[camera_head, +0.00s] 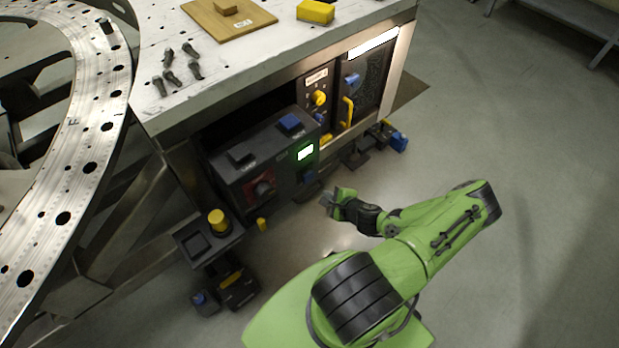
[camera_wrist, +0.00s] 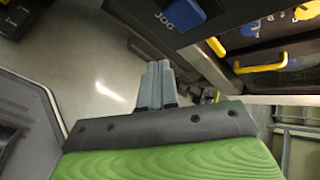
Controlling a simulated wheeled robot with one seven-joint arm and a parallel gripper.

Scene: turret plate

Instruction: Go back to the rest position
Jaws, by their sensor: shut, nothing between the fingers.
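My gripper (camera_head: 328,201) is at the end of my green arm, in front of the dark control box under the table. In the wrist view its two grey fingers (camera_wrist: 156,84) stand side by side, closed together, with nothing between them. The fingers point over the floor, and appear apart from the box and its blue JOG button (camera_wrist: 181,14). In the head view, my arm reaches from the lower right toward the cabinet and is bent at the elbow.
The control box (camera_head: 262,165) has a green lit display and buttons. A yellow handle (camera_head: 346,112) sits on the cabinet beside it. A pedestal with a yellow knob (camera_head: 217,220) stands left. The curved turret plate (camera_head: 95,95) is far left. Floor (camera_head: 520,200) at right is clear.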

